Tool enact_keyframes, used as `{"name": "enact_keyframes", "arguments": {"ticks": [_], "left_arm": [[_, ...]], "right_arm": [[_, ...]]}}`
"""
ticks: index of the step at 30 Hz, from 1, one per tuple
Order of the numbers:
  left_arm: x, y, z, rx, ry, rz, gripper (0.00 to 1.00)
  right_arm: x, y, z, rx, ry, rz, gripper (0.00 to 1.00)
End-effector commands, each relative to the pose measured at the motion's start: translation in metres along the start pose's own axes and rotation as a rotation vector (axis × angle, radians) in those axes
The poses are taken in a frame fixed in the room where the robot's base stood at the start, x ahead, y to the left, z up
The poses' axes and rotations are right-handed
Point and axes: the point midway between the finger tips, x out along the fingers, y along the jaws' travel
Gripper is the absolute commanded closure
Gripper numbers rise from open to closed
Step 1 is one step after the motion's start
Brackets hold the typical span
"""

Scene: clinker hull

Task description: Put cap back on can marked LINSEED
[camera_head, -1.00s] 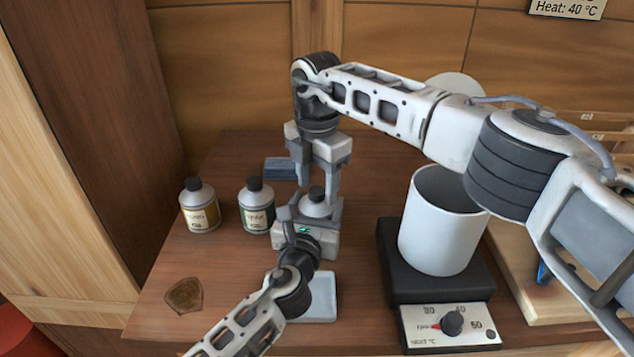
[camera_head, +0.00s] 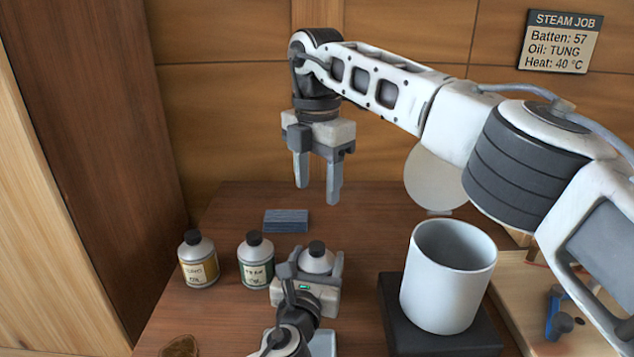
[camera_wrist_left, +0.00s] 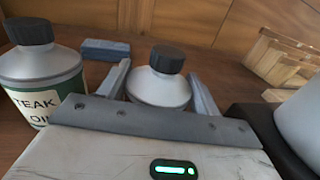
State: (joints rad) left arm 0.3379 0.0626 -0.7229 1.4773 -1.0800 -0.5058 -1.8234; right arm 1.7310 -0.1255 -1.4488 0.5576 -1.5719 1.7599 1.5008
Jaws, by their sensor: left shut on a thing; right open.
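A grey can (camera_head: 317,263) stands between the fingers of my left gripper (camera_head: 308,266), which is shut on it. A black cap (camera_head: 317,247) sits on top of this can. In the left wrist view the same cap (camera_wrist_left: 167,59) looks level on the can's neck. This can's label is hidden, so I cannot read LINSEED on it. My right gripper (camera_head: 318,193) is open and empty, pointing down, above and behind the can and clear of the cap.
A capped can with a green TEAK OIL label (camera_head: 256,262) stands just left of the held can. A capped can with a yellow label (camera_head: 198,261) is further left. A blue-grey block (camera_head: 286,220) lies behind. A white pot (camera_head: 447,285) stands on the right.

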Motion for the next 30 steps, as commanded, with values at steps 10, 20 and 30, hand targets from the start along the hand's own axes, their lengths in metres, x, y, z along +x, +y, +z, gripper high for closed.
{"name": "enact_keyframes", "arguments": {"ticks": [10,20,30], "left_arm": [[0.0,0.0,0.0,0.0,0.001,0.0,0.11],[-0.037,0.0,-0.001,-0.001,0.002,-0.002,0.11],[-0.119,0.0,-0.002,0.0,0.003,-0.001,0.11]], "right_arm": [[0.001,0.0,0.0,0.0,0.0,0.0,0.46],[-0.003,0.0,0.0,0.0,0.0,0.0,0.46],[0.0,0.0,0.0,0.0,0.0,0.0,0.46]]}}
